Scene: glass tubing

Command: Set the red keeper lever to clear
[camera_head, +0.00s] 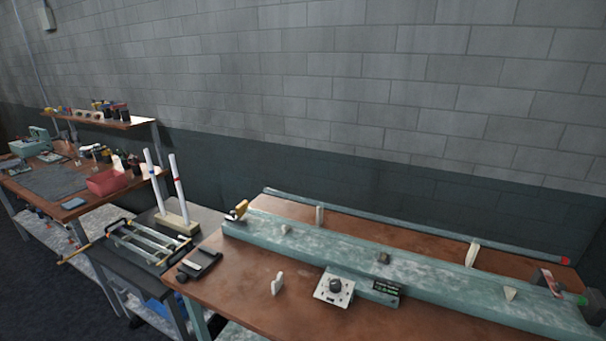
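A long pale green machine bed (440,280) lies along the brown bench. At its right end a small red piece (551,283) stands against a grey block, beside a green knob-like part (582,300). This red piece looks like the keeper lever, but it is too small to tell its setting. Neither of my grippers is in view.
A white control box with a dark knob (335,286) sits at the bench's front, next to a dark display (386,287). A small white stand (277,283) and a black tray (199,263) are further left. Two white tubes (179,186) stand upright in a block. A cluttered workbench (70,207) is far left.

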